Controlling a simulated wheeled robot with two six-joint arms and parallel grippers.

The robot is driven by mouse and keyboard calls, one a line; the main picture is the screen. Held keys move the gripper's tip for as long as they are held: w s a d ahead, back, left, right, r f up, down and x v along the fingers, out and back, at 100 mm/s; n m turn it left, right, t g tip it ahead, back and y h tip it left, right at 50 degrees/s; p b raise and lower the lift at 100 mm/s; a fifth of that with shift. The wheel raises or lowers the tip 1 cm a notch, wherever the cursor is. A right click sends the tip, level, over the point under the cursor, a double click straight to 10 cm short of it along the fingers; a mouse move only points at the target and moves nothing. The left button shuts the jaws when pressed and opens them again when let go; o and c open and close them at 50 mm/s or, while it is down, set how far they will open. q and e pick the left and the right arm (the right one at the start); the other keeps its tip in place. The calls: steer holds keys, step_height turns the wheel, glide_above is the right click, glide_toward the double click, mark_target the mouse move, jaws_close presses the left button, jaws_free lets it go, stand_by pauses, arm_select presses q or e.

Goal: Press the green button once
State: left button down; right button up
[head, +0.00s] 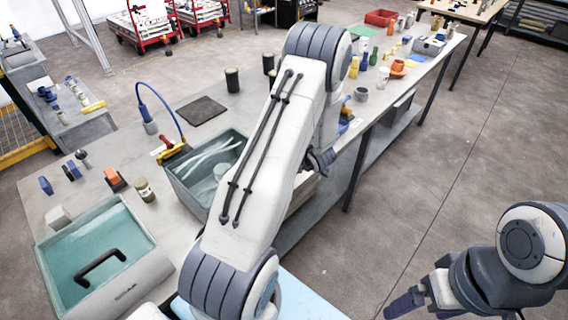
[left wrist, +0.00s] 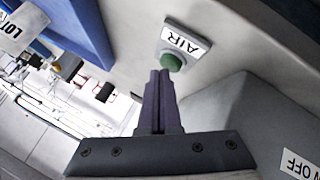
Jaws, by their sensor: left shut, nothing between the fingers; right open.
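The green button (left wrist: 172,62) sits on a small plate with a white AIR label (left wrist: 186,44) on a grey surface in the left wrist view. My left gripper (left wrist: 160,74) is shut and empty, its fingertips overlapping the button's lower left edge in the picture. I cannot tell whether they touch it. In the head view I cannot make out the button, and my left arm covers the middle of the table. My right gripper (head: 402,304) is open and empty over the floor at the lower right, away from the table.
A blue part (left wrist: 82,28) is left of the button, and a grey housing (left wrist: 230,105) with an OFF label is at right. The long table (head: 120,150) carries teal bins, a black mat (head: 201,111), jars and tools. Open floor (head: 450,160) lies right of it.

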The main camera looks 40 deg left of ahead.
arm_select(q)
steer(key=shift+r, duration=0.6)
step_height(320, 180, up, 5)
steer(key=p, duration=0.4)
steer(key=shift+p, duration=0.4)
